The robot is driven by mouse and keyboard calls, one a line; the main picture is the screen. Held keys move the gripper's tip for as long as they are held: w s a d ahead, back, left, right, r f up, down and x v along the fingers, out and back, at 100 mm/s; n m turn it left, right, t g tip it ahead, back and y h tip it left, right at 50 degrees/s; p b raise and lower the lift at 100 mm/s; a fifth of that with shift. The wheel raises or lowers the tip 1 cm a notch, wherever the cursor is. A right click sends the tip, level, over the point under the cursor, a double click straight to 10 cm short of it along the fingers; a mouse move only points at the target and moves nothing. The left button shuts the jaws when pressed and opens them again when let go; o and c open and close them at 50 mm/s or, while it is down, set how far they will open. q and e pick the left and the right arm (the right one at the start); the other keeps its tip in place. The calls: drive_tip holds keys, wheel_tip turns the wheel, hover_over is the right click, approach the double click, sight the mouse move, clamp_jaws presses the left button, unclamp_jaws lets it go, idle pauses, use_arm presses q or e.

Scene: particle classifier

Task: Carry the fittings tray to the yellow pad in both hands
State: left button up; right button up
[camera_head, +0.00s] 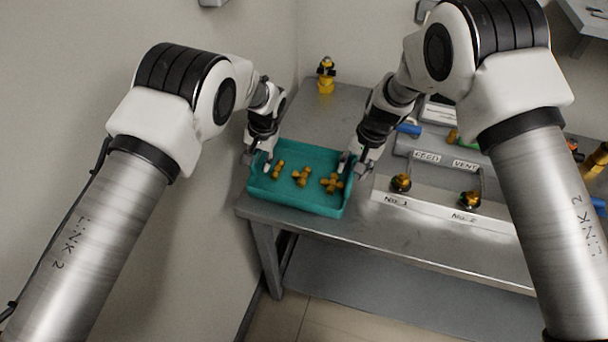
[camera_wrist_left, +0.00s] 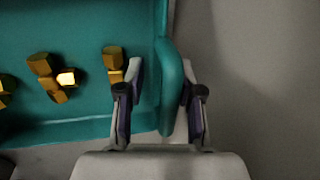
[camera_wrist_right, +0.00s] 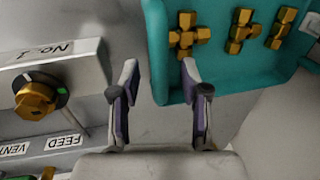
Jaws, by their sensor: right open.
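The teal fittings tray (camera_head: 300,203) sits on the grey bench's left front part with several brass fittings in it. My left gripper (camera_head: 262,165) is at the tray's left end. In the left wrist view its fingers (camera_wrist_left: 160,100) stand apart, one inside and one outside the tray's end wall (camera_wrist_left: 172,70), with a gap showing. My right gripper (camera_head: 352,165) is at the tray's right end. In the right wrist view its fingers (camera_wrist_right: 158,95) are spread either side of the other end wall (camera_wrist_right: 157,55). I cannot make out a yellow pad.
Right of the tray stands a grey panel (camera_head: 430,208) with brass knobs and labels FEED and VENT, close to my right gripper. A yellow and black object (camera_head: 326,76) stands at the back of the bench. A wall is close on the left.

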sight(258, 152)
use_arm(q)
drive_tip(key=shift+a+f, duration=0.1)
drive_tip(key=shift+f, duration=0.15)
use_arm(e)
drive_tip(key=shift+w+f, duration=0.1)
drive_tip(key=shift+f, duration=0.15)
use_arm(q)
clamp_jaws()
use_arm(e)
drive_tip(key=c, duration=0.7)
drive_tip(key=shift+r, duration=0.1)
clamp_jaws()
use_arm(q)
drive_tip(key=shift+r, duration=0.15)
use_arm(e)
drive_tip(key=shift+a, duration=0.1)
